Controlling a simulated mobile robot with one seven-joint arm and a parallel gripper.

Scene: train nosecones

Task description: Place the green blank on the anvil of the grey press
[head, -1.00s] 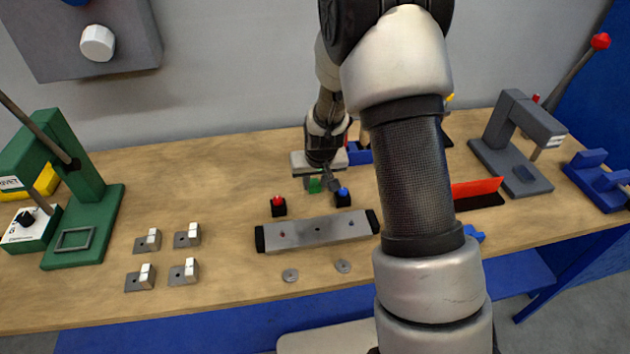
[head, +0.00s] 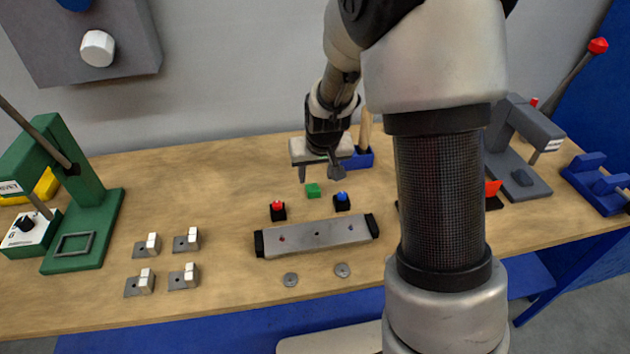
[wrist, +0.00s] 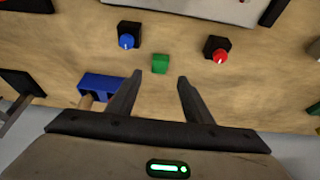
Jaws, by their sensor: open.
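The green blank (head: 313,190) is a small green block lying on the wooden bench, behind the red and blue knobs. It also shows in the wrist view (wrist: 160,64), just beyond the fingertips and roughly between their lines. My gripper (head: 318,175) is open and empty, raised above and behind the blank; its two fingers (wrist: 182,80) show apart in the wrist view. The grey press (head: 520,145) stands at the back right. Its anvil (head: 522,178) is a small dark block on its base. My arm hides part of the bench left of the press.
A red knob (head: 278,211) and a blue knob (head: 342,202) stand in front of the blank. A grey bar (head: 318,235) lies nearer. A green press (head: 85,220) stands left; a blue holder (head: 358,158) is behind.

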